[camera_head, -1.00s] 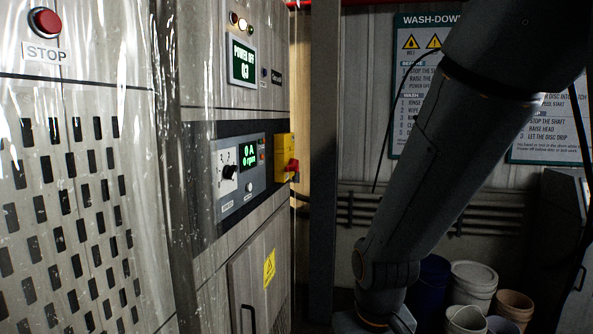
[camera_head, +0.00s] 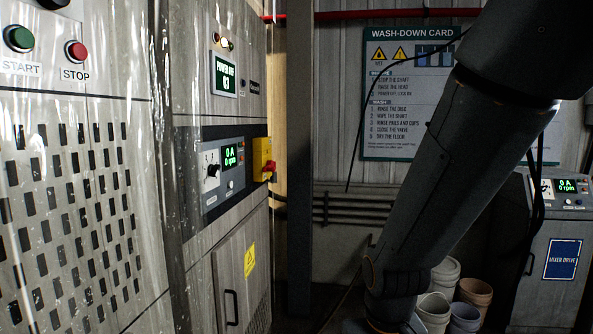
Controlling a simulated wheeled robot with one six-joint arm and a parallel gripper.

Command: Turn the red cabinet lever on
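The red cabinet lever (camera_head: 269,169) sits on a yellow plate (camera_head: 261,153) at the right edge of the grey cabinet's front, in the head view. I see it from the side, and its exact angle is hard to tell. A green display (camera_head: 226,76) above it reads "POWER OFF". My arm (camera_head: 450,180) fills the right of the view, apart from the lever and to the right of it. My gripper is not in view.
A control panel (camera_head: 223,172) with a black knob is left of the lever. Green START (camera_head: 19,39) and red STOP (camera_head: 77,51) buttons are upper left. Several buckets (camera_head: 475,292) stand at lower right. A mixer drive cabinet (camera_head: 556,240) stands at far right. A dark post (camera_head: 299,170) is behind the lever.

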